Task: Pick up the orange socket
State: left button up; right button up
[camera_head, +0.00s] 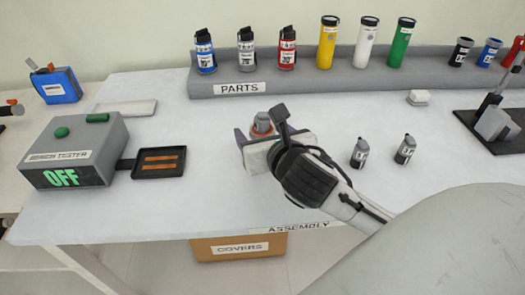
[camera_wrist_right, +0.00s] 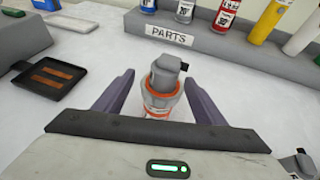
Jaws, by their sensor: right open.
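The orange socket (camera_head: 262,124) stands upright on the white table. It has a grey top and an orange lower band, and it shows in the middle of the right wrist view (camera_wrist_right: 160,98). My right gripper (camera_head: 266,137) is open, with its purple fingers on either side of the socket. In the right wrist view a gap shows between each finger and the socket, so neither visibly touches it. The socket's foot is partly hidden by the gripper's body. My left gripper is not in view.
The PARTS rack (camera_head: 290,84) with several bottles runs along the back. The bench tester (camera_head: 75,150) reads OFF, with a black tray (camera_head: 160,163) beside it. Two small grey parts (camera_head: 360,154) stand to the right. A COVERS box (camera_head: 238,247) sits below the table's front edge.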

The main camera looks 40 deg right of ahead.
jog(key=x, duration=0.3)
jog(key=shift+w+d+f, duration=0.1)
jog(key=shift+d+f, duration=0.05)
jog(key=shift+c, duration=0.4)
jog(key=c, duration=1.3)
